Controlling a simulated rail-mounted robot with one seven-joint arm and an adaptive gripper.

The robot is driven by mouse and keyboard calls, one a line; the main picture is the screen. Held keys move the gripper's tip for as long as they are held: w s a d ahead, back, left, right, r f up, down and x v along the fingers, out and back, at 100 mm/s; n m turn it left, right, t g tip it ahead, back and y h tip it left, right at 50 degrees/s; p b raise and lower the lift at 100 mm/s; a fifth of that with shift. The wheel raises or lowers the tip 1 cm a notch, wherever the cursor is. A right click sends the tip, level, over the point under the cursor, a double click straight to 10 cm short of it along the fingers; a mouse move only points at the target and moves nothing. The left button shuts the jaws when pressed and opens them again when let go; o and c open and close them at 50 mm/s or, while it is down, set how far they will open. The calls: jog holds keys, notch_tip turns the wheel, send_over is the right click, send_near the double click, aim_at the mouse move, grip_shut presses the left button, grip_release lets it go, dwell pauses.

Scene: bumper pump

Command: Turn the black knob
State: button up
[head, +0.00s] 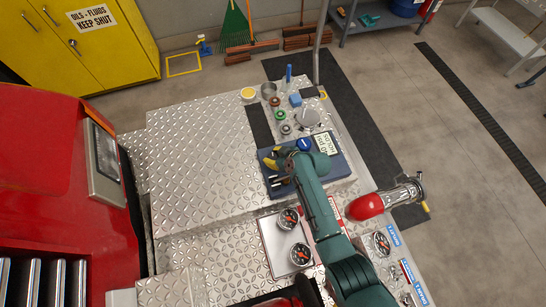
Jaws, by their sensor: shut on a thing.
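My gripper (270,166) is over the left part of a blue panel (335,169) on the metal deck, at the end of my teal arm. Its dark and yellow fingers are closed on a small dark thing at the panel. This appears to be the black knob, but the fingers cover most of it and I cannot make out its outline or its turn angle. A blue round knob (304,144) and a light label plate (325,143) sit on the panel to the right of my gripper.
Several small knobs and caps stand behind the panel, with a grey round cap (307,117). Two gauges (289,218) are in front. A red-capped pipe fitting (366,207) juts out at right. The diamond-plate deck (195,150) at left is clear.

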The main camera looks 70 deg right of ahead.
jog(key=shift+s+a+f+n, duration=0.1)
jog(key=shift+a+f+n, duration=0.05)
jog(key=shift+f+n, duration=0.15)
jog(key=o, duration=1.2)
jog(key=shift+c, duration=0.2)
jog(key=shift+o, duration=0.3)
jog(key=shift+r, duration=0.15)
jog(key=shift+r, duration=0.1)
jog(key=v, duration=1.1)
jog(key=shift+s+r, duration=0.25)
jog(key=shift+s, duration=0.1)
